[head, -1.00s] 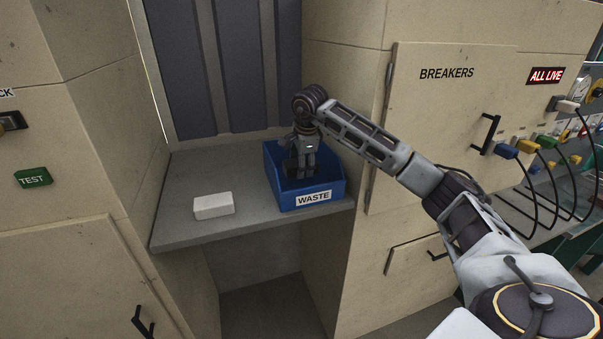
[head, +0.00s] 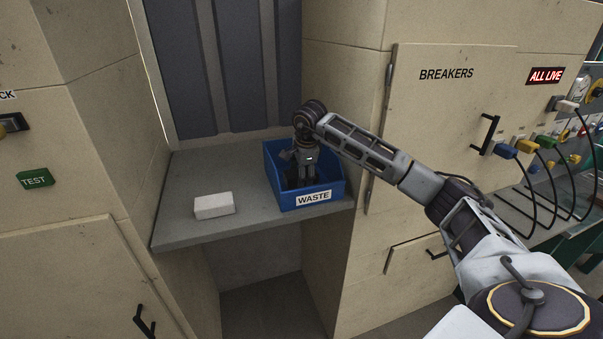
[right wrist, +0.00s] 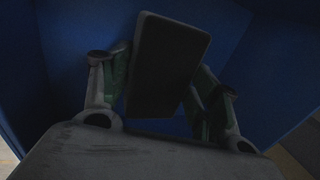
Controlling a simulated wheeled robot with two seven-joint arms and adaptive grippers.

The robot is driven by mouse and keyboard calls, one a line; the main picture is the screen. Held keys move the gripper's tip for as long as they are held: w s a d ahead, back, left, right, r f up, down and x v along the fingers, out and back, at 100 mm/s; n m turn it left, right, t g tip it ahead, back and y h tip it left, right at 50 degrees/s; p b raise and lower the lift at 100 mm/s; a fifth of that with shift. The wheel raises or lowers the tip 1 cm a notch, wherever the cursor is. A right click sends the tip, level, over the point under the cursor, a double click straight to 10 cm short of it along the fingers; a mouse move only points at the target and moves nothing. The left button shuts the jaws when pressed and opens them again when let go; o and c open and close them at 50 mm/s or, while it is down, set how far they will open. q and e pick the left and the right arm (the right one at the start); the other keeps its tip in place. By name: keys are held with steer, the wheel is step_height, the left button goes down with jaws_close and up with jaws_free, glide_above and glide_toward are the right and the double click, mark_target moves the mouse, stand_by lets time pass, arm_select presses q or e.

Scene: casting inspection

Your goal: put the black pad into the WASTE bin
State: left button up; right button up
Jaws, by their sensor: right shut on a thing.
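The blue WASTE bin (head: 315,197) stands on the grey shelf, its label facing front. My right gripper (head: 303,184) points down inside the bin, its fingertips below the rim. In the right wrist view, my right gripper (right wrist: 162,95) is shut on the black pad (right wrist: 168,62), with one finger on each side of it. Blue bin walls surround the pad there. The pad cannot be made out in the head view, hidden by the gripper and the bin's front wall. My left gripper is not in view.
A white block (head: 214,206) lies on the grey shelf (head: 185,232) left of the bin. A cream BREAKERS cabinet (head: 440,110) stands to the right, with cables beside it.

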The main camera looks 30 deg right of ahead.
steer(key=shift+f, duration=0.1)
steer(key=o, duration=1)
steer(key=shift+o, duration=0.2)
steer(key=shift+r, duration=0.25)
steer(key=b+v, duration=0.1)
steer(key=v, duration=1)
steer(key=shift+r, duration=0.35)
steer(key=shift+s, duration=0.15)
